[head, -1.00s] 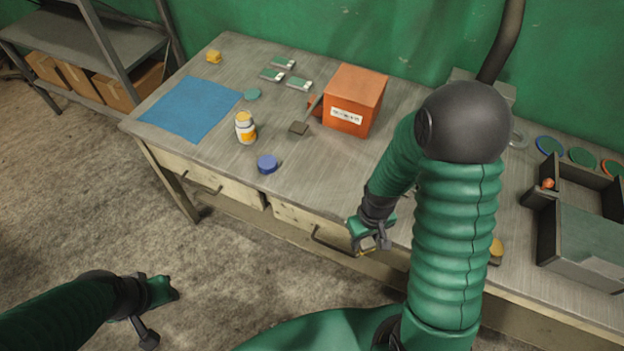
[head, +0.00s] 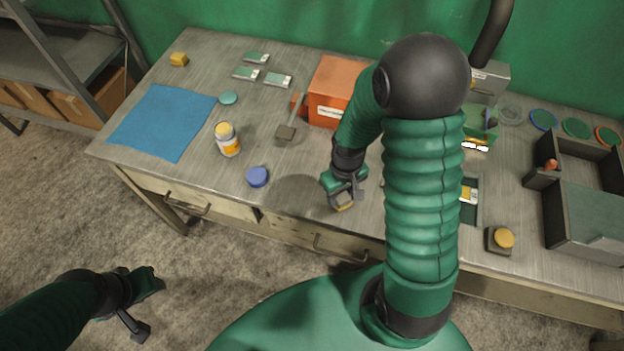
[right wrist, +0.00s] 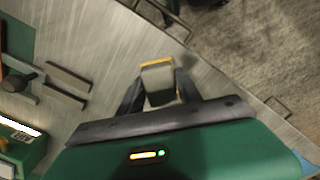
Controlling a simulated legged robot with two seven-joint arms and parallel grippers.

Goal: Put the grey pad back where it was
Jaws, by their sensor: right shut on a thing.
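My right gripper (head: 343,198) is over the front part of the table, left of my own arm's thick segment. It is shut on a small grey block with a yellow edge, which I take for the grey pad (right wrist: 158,85). In the right wrist view the pad sits between the two dark fingers, yellow edge outward; its far side is hidden. In the head view only its yellowish end shows below the fingers. I cannot tell whether it touches the table. My left gripper (head: 145,303) hangs over the floor at lower left, away from the table.
A yellow-topped button box (head: 499,240) and dark tray (head: 585,213) stand right. The front strip around my gripper looks clear.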

